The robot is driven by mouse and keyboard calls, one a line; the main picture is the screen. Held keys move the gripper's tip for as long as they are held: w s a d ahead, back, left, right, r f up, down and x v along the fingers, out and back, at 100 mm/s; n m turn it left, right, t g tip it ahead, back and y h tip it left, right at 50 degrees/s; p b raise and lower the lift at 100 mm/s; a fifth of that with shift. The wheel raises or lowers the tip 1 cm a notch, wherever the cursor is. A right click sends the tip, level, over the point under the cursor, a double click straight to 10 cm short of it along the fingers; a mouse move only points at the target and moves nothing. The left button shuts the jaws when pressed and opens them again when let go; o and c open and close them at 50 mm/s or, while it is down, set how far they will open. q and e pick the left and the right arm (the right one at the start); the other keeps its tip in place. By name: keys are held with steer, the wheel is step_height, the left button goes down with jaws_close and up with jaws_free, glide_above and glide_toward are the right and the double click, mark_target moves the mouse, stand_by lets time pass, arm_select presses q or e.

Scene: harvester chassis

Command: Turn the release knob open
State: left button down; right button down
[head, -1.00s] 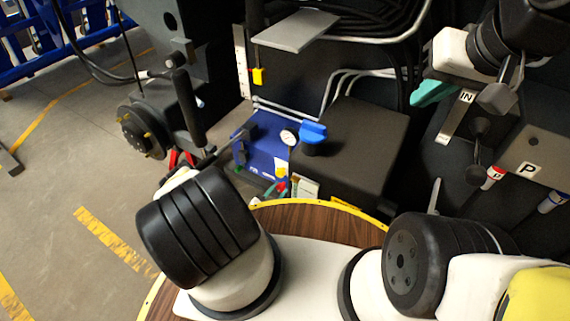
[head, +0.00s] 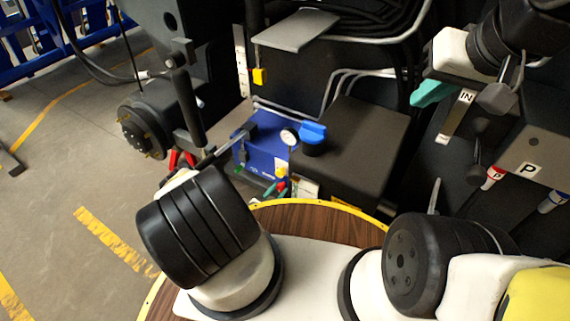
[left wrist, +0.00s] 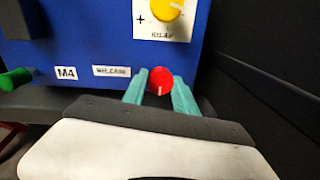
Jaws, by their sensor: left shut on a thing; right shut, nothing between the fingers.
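The red knob (left wrist: 160,79), with a pale pointer mark running downward, is on the lower front of a blue panel (left wrist: 85,42). My left gripper (left wrist: 160,86) has its two teal fingers on either side of the red knob, shut on it. The small label beside it is too blurred to read surely. My right gripper (head: 430,94) is shut and empty at the upper right, far from the knob.
A yellow dial (left wrist: 167,8) sits just above the red knob, and a green knob (left wrist: 16,79) is at the left. A black upright lever (head: 187,100) is at the left.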

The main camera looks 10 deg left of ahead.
arm_select(q)
steer(key=c, duration=1)
jaws_free()
steer(key=shift+o, duration=0.2)
steer(key=shift+s, duration=0.15)
steer(key=v, duration=0.7)
steer(key=shift+s+a, duration=0.15)
steer(key=shift+s, duration=0.15)
